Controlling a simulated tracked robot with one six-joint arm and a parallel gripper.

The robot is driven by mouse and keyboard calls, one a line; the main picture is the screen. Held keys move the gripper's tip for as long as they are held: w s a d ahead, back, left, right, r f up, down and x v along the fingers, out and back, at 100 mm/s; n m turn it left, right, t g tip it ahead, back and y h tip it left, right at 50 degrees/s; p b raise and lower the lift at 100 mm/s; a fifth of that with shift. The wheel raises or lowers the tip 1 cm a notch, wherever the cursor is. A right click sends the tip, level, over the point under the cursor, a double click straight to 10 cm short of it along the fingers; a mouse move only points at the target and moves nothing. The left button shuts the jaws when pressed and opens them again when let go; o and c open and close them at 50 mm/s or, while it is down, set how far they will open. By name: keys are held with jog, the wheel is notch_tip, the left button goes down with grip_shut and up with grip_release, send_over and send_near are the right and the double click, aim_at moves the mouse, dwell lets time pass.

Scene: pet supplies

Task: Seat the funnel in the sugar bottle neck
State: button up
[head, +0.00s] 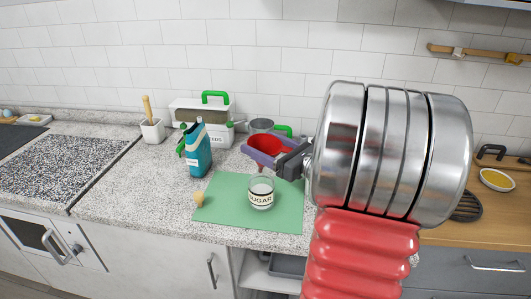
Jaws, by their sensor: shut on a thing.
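The sugar bottle (261,194) is a clear, squat jar with a dark SUGAR label and white contents. It stands upright on the green mat (229,209). My gripper (287,163) is above the bottle and slightly to its right, shut on a red piece that I take to be the funnel (267,146). The red piece shows against a purple tray-like thing (255,156), and the border between them is hard to tell. The funnel's spout is not clearly visible. The funnel appears apart from the bottle, higher in the picture.
A cork stopper (199,198) lies at the mat's left edge. A teal bottle (197,152) stands behind it. A white SEEDS caddy (203,117), a grey metal bowl (261,125) and a white pot (152,130) are at the back. The left counter is mostly clear.

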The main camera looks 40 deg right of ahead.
jog(key=c, duration=0.5)
jog(key=shift+c, duration=0.2)
notch_tip(320, 180, up, 10)
dwell(0.4)
dwell(0.4)
